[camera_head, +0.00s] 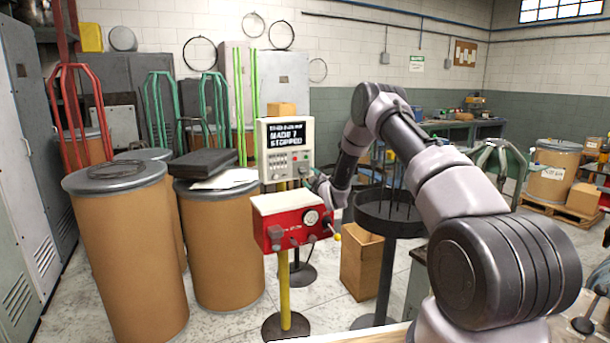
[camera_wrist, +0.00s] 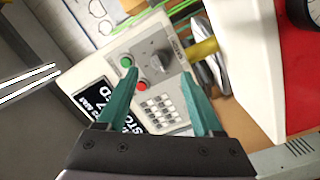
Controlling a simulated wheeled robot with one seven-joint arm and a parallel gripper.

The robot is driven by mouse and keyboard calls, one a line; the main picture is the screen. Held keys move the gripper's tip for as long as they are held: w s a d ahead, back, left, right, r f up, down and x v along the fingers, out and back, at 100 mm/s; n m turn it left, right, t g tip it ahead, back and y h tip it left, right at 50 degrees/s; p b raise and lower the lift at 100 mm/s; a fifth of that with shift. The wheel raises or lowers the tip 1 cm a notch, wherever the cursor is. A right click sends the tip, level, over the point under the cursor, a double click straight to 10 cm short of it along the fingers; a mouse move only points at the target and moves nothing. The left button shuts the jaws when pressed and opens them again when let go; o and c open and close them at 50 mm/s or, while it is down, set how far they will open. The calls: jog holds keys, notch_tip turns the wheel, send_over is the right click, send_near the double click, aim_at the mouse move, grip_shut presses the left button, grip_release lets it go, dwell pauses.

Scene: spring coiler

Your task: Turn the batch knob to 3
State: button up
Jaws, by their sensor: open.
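A pale control panel (camera_head: 286,151) stands on a yellow post, with a black screen whose white text includes "STOPPED". In the wrist view the panel (camera_wrist: 120,62) appears tilted, with a keypad, a green button (camera_wrist: 126,62), a red button (camera_wrist: 142,86) and a dark round knob (camera_wrist: 164,62). The knob's setting is too small to read, and I cannot tell its label. My gripper (camera_wrist: 158,75) is open, its teal fingers apart in front of the panel, the knob showing between and just beyond the tips. In the head view my gripper (camera_head: 322,188) is small beside the panel's lower right.
A red box (camera_head: 282,219) with a dial and several levers sits just below the panel. A round dark tray on a post (camera_head: 388,222) stands to the right. Brown drums (camera_head: 125,255) crowd the left. A cardboard box (camera_head: 361,263) is on the floor.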

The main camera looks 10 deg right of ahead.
aim_at(304, 172)
jog(key=shift+x, duration=2.75)
grip_shut()
